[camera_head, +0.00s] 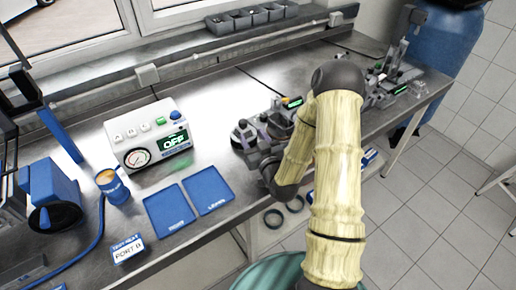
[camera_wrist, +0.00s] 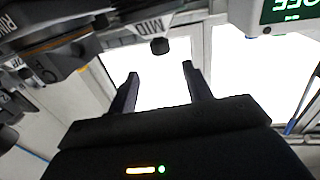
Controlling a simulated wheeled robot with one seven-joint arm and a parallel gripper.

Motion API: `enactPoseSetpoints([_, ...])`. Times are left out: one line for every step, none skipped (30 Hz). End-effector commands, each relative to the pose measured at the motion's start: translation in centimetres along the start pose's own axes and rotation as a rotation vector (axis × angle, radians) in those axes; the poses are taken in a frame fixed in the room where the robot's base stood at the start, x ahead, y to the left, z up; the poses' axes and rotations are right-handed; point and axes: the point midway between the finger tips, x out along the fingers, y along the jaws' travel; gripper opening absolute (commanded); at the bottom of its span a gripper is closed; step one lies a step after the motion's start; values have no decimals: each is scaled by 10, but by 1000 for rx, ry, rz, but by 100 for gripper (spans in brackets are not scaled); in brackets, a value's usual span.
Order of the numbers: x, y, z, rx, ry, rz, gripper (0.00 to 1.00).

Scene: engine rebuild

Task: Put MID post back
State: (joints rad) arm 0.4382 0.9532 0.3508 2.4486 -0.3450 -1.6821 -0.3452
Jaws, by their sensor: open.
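In the wrist view a MID label (camera_wrist: 148,27) is on a grey and dark metal part at the top. A short dark round post end (camera_wrist: 160,46) sticks out just below that label; I cannot tell if it is the MID post itself. My gripper (camera_wrist: 160,85) is open, its two black fingers apart with nothing between them. The post end lies beyond the fingertips, roughly in line with the gap. In the head view my arm reaches over a metal fixture (camera_head: 247,134) on the bench and hides much of it. My fingers are hidden there.
A white test box (camera_head: 150,131) with a gauge and a green OFF display stands left of the fixture. Two blue trays (camera_head: 168,211) (camera_head: 207,193) lie in front of it. A blue cup (camera_head: 112,187) and a PORT B sign (camera_head: 128,248) are further left. More metal fixtures (camera_head: 393,82) stand right.

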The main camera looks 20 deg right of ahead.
Motion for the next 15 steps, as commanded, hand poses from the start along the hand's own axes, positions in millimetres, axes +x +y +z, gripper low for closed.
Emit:
enactPoseSetpoints([-9,0,4,0,-4,0,50])
enactPoseSetpoints([-14,0,4,1,-3,0,50])
enactPoseSetpoints([-20,0,2,1,-4,0,50])
enactPoseSetpoints([-24,0,1,1,-3,1,50])
enactPoseSetpoints([-27,0,1,1,-3,0,50])
enactPoseSetpoints([-31,0,0,1,-1,0,50])
enactPoseSetpoints([-33,0,0,1,0,0,50])
enactPoseSetpoints([-34,0,-1,1,1,-1,50])
enactPoseSetpoints([-36,0,-1,1,1,-1,50])
enactPoseSetpoints([-36,0,-1,1,2,-1,50])
enactPoseSetpoints([-37,0,-2,1,3,0,50])
enactPoseSetpoints([-37,0,-2,1,4,0,50])
enactPoseSetpoints([-37,0,-2,1,4,0,50])
enactPoseSetpoints([-36,0,-2,1,5,0,50])
enactPoseSetpoints([-36,0,-2,1,5,-1,50])
